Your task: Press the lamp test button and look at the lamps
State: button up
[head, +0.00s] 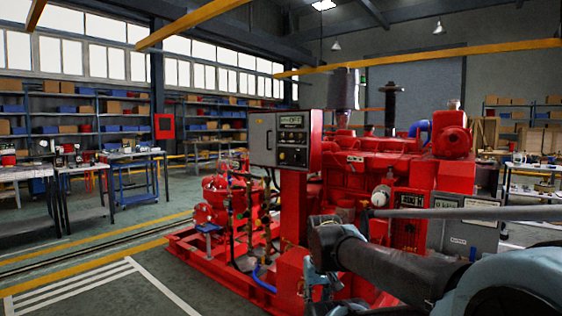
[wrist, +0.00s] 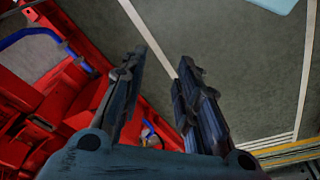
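A red control cabinet (head: 316,140) stands on a red post at the front of the pumpset. Its front has a grey door on the left, and a small display (head: 290,120) above a dark panel with small round controls (head: 293,156) on the right. Lamps and the lamp test button are too small to tell apart. My gripper (wrist: 162,65) is open and empty in the wrist view, with its two fingers apart over grey floor. In the head view the end of my arm is low, below and right of the cabinet, and its fingertips cannot be made out.
The red diesel pumpset (head: 370,165) fills the middle and right, behind my arm. Red pipework with valves (head: 225,200) stands left of the post. A grey box (head: 465,222) is at the right. Red frame and a blue hose (wrist: 30,36) lie left of my gripper. Floor at left is clear.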

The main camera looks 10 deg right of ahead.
jog(key=shift+c, duration=0.6)
grip_shut()
dwell(0.8)
